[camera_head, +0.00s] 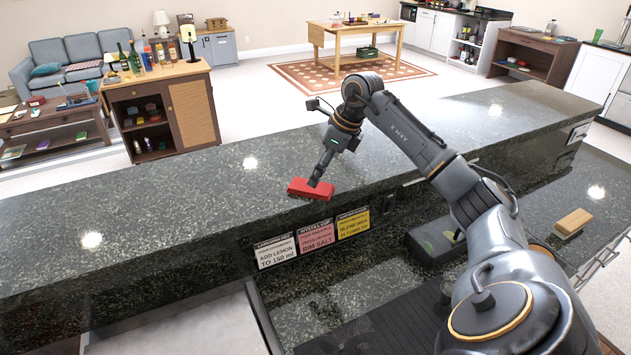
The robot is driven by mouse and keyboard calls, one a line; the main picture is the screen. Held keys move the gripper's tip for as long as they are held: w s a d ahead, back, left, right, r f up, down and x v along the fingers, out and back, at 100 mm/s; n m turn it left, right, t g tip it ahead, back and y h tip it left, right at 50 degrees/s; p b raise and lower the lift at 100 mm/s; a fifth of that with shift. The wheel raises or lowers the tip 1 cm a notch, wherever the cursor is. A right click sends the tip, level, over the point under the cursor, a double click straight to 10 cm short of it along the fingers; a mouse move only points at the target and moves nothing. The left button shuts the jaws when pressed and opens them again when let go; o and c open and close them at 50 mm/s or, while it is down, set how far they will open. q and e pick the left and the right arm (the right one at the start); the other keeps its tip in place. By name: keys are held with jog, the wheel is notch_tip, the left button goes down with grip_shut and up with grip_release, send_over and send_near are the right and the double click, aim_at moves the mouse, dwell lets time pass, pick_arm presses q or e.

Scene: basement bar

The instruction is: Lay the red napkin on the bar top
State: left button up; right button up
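The red napkin (299,189) is a small folded red block near the front edge of the dark speckled bar top (190,205). My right gripper (317,180) comes down from above with its fingertips at the napkin's upper side. Its fingers look close together and shut on the napkin. I cannot tell whether the napkin's underside touches the stone or is slightly above it. My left gripper is not in view.
Recipe cards (314,236) hang on the bar's front face below the napkin. A lower counter holds a dark caddy (432,245) and a wooden block (573,222). The bar top is bare to the left and far right. A bottle cabinet (165,115) stands behind.

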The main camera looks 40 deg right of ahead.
jog(key=b+v, duration=0.1)
jog(key=v, duration=0.7)
jog(key=shift+a, duration=0.1)
